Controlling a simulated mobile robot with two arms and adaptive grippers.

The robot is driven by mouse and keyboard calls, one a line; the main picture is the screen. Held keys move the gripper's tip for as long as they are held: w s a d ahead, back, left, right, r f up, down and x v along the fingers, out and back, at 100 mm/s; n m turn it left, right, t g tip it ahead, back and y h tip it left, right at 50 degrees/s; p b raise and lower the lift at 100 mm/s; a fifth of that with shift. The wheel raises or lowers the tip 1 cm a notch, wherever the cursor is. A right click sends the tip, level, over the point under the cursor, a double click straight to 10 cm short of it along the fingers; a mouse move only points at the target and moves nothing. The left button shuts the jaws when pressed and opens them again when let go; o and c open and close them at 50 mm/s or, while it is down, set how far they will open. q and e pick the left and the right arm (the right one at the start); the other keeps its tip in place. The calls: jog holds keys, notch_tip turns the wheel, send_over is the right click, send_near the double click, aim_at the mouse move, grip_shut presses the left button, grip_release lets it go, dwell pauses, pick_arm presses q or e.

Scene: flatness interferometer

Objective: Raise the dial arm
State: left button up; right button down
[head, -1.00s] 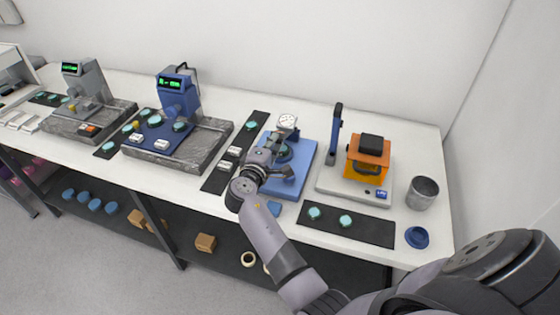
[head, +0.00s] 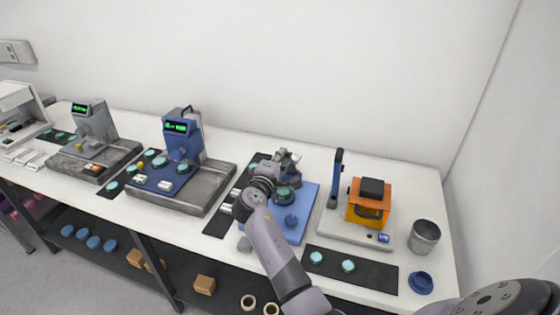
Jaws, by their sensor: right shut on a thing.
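The flatness gauge has a blue base plate (head: 303,228) on the right half of the bench. A teal disc (head: 284,192) lies on it, and a dark blue knob (head: 291,220) is in front of the disc. My right gripper (head: 287,158) is over the back of the plate, shut on the dial arm. The gripper hides most of the arm and the white dial face. My left gripper is not in view.
An orange device (head: 368,202) with an upright blue lever (head: 336,175) stands close on the right. A metal cup (head: 424,236) is beyond it. A blue instrument on a grey slab (head: 208,192) stands left. The wall is behind the bench.

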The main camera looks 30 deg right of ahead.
jog(key=shift+d, duration=0.1)
jog(key=c, duration=1.7)
grip_release()
jog(key=shift+f, duration=0.1)
jog(key=shift+o, duration=0.2)
jog(key=f+v, duration=0.1)
jog(key=v, duration=0.6)
jog(key=shift+s+r, duration=0.2)
jog(key=shift+r, duration=0.35)
